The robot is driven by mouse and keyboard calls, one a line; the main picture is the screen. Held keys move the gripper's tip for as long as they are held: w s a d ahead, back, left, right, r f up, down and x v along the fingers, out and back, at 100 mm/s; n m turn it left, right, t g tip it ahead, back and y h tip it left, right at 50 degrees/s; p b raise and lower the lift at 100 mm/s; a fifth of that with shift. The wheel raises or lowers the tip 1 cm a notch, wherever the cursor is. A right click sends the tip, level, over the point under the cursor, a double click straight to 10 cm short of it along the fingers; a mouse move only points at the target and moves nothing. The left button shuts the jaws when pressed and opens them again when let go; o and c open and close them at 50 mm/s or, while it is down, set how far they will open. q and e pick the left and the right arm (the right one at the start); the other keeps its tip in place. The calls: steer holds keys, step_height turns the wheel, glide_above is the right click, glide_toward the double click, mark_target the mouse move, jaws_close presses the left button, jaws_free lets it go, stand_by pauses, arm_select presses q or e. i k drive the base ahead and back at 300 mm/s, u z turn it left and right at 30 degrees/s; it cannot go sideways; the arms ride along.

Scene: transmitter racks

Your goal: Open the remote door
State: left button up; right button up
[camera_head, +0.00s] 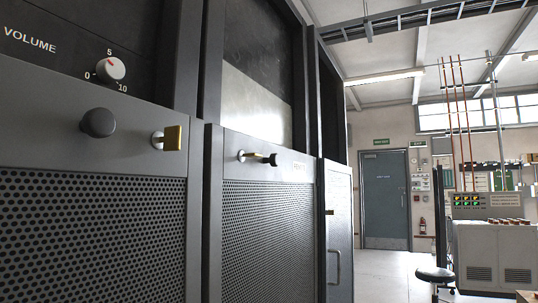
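A grey rack door (268,240) with a perforated panel stands in the middle of the view. It appears closed. A small label (300,166) at its upper right is too small to read surely; it may say remote. At its top are a brass latch (256,155) and a dark round knob (272,159), which overlap in this view. Neither of my grippers is in view.
A nearer perforated door (90,235) at left has a dark knob (97,122) and brass latch (172,138), below a volume dial (110,68). A farther rack door (340,185) stands right.

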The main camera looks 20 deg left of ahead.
mark_target(260, 240)
steer(key=u, duration=0.05)
steer(key=k, duration=0.45)
steer(key=z, duration=0.95)
steer(key=i, duration=1.4)
steer(key=u, duration=1.85)
